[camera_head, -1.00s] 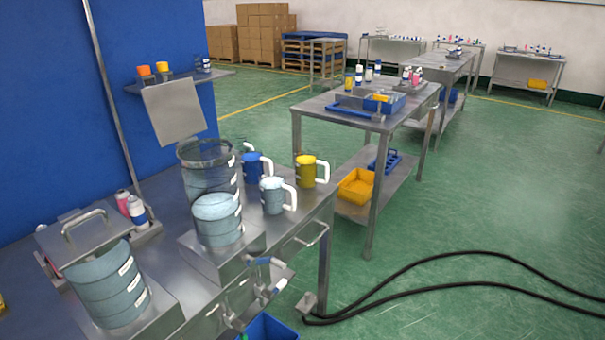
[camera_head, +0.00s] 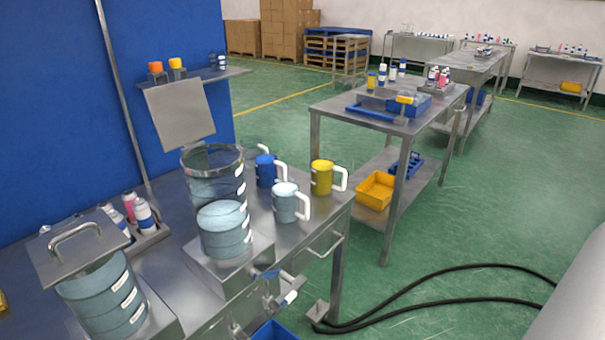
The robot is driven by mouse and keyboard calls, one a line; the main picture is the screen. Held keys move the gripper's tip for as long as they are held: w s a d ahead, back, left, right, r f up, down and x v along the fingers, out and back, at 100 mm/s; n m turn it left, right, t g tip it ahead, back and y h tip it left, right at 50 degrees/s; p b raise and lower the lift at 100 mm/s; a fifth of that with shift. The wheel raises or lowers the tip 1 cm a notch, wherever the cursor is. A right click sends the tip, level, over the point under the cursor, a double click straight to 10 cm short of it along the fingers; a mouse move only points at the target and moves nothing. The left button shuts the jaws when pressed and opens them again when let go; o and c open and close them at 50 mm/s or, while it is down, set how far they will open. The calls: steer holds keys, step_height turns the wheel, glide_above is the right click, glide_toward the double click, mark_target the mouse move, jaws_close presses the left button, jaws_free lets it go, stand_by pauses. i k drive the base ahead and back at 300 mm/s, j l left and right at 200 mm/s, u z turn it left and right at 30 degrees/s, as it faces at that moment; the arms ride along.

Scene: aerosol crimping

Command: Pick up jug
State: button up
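Several jugs with white handles stand upright on the near steel workbench (camera_head: 175,260). The yellow jug (camera_head: 321,178) is at the right, near the bench's far right corner. The pale blue-grey jug (camera_head: 285,203) stands in front and to the left of it. The dark blue jug (camera_head: 266,171) is behind the pale one. The handles of the yellow and pale jugs point right. Another white handle shows behind the tall clear vessel, its jug mostly hidden. My gripper is not in view; a smooth pale grey shape at the lower right edge looks like part of my arm.
Large cylindrical vessels (camera_head: 224,232) stand left of the jugs, one tall and clear. A lidded vessel (camera_head: 102,297) is at the front left. Black hoses (camera_head: 440,275) lie on the green floor. A second table (camera_head: 385,118) stands beyond the bench.

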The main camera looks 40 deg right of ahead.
mark_target(323, 168)
steer(key=l+u, duration=0.45)
steer(key=l, duration=4.2)
steer(key=i+u, duration=0.05)
